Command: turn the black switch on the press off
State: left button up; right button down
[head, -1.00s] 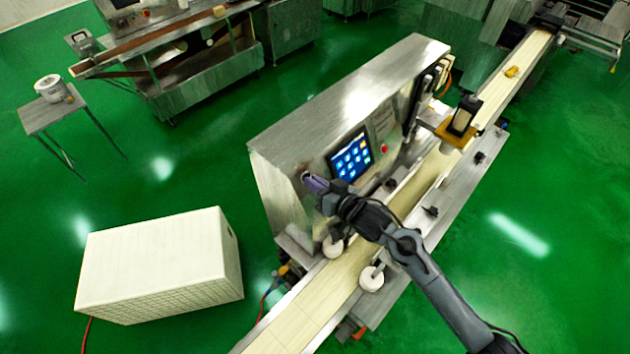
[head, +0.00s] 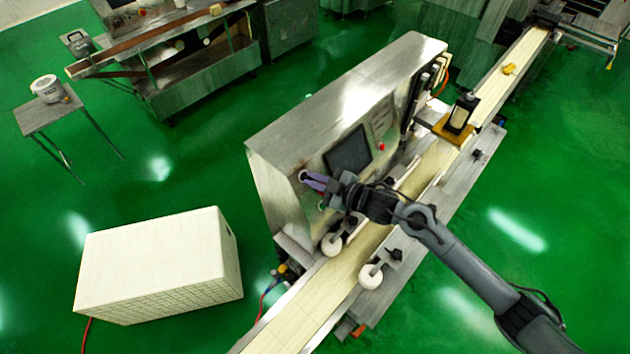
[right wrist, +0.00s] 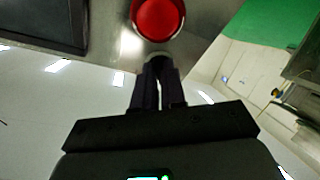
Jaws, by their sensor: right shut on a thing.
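The press (head: 290,140) is a long steel machine beside a belt. Its dark screen (head: 347,152) sits on the front panel. My right gripper (head: 306,180) is at the panel's left end, left of and below the screen, shut on the black switch (head: 302,175), which is mostly hidden by the fingers. In the right wrist view the two dark fingers (right wrist: 158,82) are close together against the steel panel. A large red button (right wrist: 158,17) is just beyond their tips. My left gripper is not in view.
A pale conveyor belt (head: 330,290) runs along the press front, below my right arm. Two white round rollers (head: 370,276) stand at the belt. A white crate (head: 160,262) is on the green floor at left. Floor right of the belt is clear.

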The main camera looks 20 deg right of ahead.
jog(key=shift+n, duration=1.3)
jog(key=shift+r, duration=0.1)
jog(key=c, duration=1.2)
grip_release()
jog(key=shift+d, duration=0.1)
